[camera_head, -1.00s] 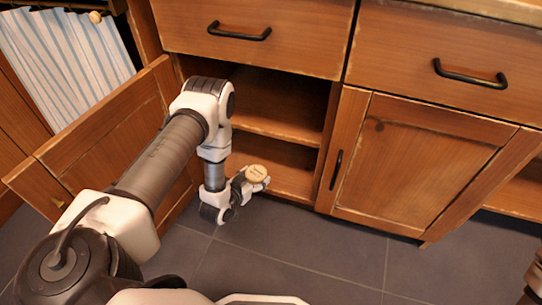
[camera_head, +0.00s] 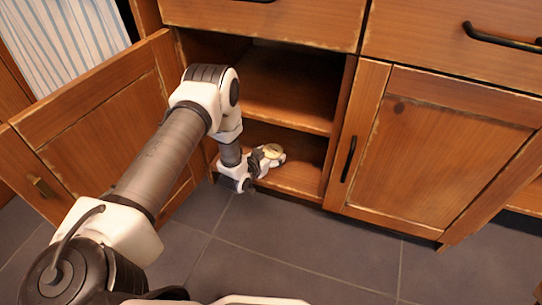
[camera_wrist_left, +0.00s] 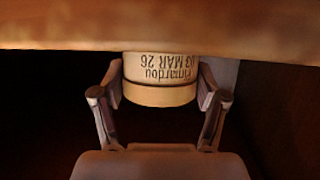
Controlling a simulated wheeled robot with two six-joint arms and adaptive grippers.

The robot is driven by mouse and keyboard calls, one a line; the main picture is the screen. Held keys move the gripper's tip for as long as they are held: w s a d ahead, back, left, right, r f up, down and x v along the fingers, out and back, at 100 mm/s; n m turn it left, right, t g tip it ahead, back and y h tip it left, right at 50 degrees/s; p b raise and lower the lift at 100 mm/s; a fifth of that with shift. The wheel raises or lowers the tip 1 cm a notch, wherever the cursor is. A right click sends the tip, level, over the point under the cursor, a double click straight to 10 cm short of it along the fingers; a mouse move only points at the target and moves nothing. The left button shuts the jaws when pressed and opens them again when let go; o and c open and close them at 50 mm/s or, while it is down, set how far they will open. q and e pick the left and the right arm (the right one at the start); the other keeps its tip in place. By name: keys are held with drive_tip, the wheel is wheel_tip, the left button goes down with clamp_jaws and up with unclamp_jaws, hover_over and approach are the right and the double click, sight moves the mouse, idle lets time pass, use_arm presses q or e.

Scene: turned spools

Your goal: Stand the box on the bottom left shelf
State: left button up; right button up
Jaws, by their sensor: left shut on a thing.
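The box (camera_head: 273,151) is a small, round, pale wooden box. In the left wrist view the box (camera_wrist_left: 160,72) has dark lettering on its side, which reads upside down there. My left gripper (camera_head: 268,158) is shut on it, with one finger on each side of the box in the left wrist view. The gripper holds it at the opening of the lower compartment, over the front of the bottom left shelf (camera_head: 297,178). I cannot tell whether the box touches the shelf. My right gripper is not in view.
The left cabinet door (camera_head: 95,125) stands open beside my arm. The middle shelf (camera_head: 285,98) lies above the lower compartment. The right cabinet door (camera_head: 440,150) is shut. The bottom shelf to the right of the box looks clear. A wooden board (camera_wrist_left: 160,30) crosses the top of the left wrist view.

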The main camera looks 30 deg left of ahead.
sight(270, 153)
use_arm(q)
drive_tip(key=o, duration=1.1)
drive_tip(key=shift+f, duration=0.1)
drive_tip(key=shift+c, duration=0.2)
drive_tip(key=shift+r, duration=0.2)
drive_tip(key=p+v, duration=0.4)
drive_tip(key=v, duration=0.1)
drive_tip(key=shift+r, duration=0.35)
drive_tip(key=s+d+g+p, duration=0.1)
drive_tip(key=s+d+g, duration=0.3)
drive_tip(key=s, duration=0.7)
drive_tip(key=s+d+r+g+p, duration=0.1)
drive_tip(key=s+d+g, duration=0.4)
drive_tip(key=s, duration=0.6)
drive_tip(key=s+d+g+p, duration=0.2)
drive_tip(key=s+d+g, duration=0.2)
drive_tip(key=s, duration=0.7)
drive_tip(key=shift+d+r+g, duration=0.3)
drive_tip(key=shift+d, duration=0.15)
